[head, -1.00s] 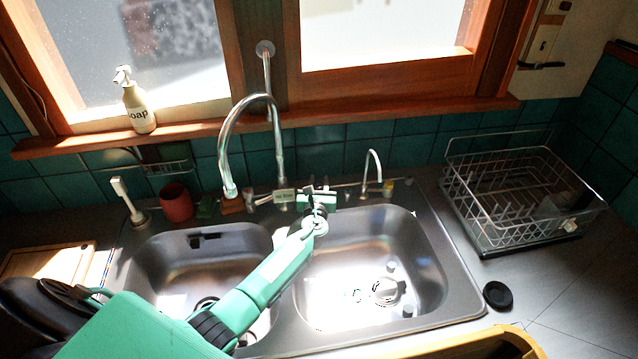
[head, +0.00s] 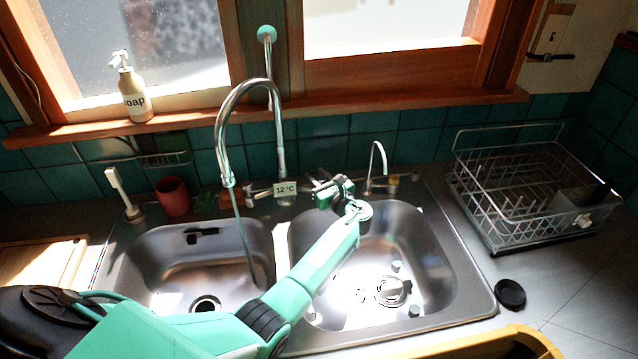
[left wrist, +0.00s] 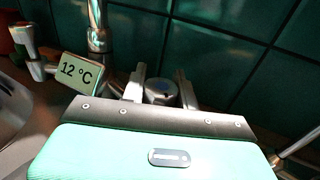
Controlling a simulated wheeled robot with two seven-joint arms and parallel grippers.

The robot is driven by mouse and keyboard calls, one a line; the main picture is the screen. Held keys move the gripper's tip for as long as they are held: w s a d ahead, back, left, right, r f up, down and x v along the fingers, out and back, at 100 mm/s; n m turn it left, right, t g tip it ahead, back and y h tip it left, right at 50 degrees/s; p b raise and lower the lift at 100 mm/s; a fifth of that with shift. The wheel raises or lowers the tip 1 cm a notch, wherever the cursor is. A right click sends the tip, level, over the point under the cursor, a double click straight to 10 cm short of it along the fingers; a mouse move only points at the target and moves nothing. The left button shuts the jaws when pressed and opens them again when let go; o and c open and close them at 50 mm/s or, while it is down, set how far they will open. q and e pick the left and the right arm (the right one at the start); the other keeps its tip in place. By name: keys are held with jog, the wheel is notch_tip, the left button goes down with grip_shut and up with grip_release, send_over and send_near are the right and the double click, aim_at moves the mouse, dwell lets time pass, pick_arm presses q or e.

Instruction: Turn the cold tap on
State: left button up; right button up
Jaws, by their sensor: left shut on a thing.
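The curved chrome tap (head: 219,140) stands behind the double sink, its spout over the left basin (head: 150,265). A thin stream of water (head: 240,225) falls from it into that basin. A small display (head: 286,189) at the tap's base reads 12 °C; it also shows in the left wrist view (left wrist: 80,72). My left gripper (head: 326,190) is at the right side of the tap base. In the left wrist view its fingers (left wrist: 160,92) are shut around the cold tap knob (left wrist: 161,88), which they partly hide. My right gripper is out of view.
A small thin faucet (head: 380,160) stands just right of my left gripper. A wire dish rack (head: 520,200) is at the right, a red cup (head: 173,196) at the left. A soap bottle (head: 135,98) stands on the sill. A yellow edge (head: 470,345) lies at the front.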

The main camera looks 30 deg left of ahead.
pick_arm(q)
jog(key=shift+s+n+g+y+b, duration=0.1)
jog(key=shift+n+g+y+b, duration=0.5)
jog(key=shift+g, duration=0.4)
jog(key=o, duration=1)
jog(key=shift+s+d, duration=0.15)
jog(key=shift+d, duration=0.1)
jog(key=p+v, duration=0.3)
jog(key=v, duration=1)
jog(key=shift+d+r, duration=0.1)
jog(key=shift+d, duration=0.05)
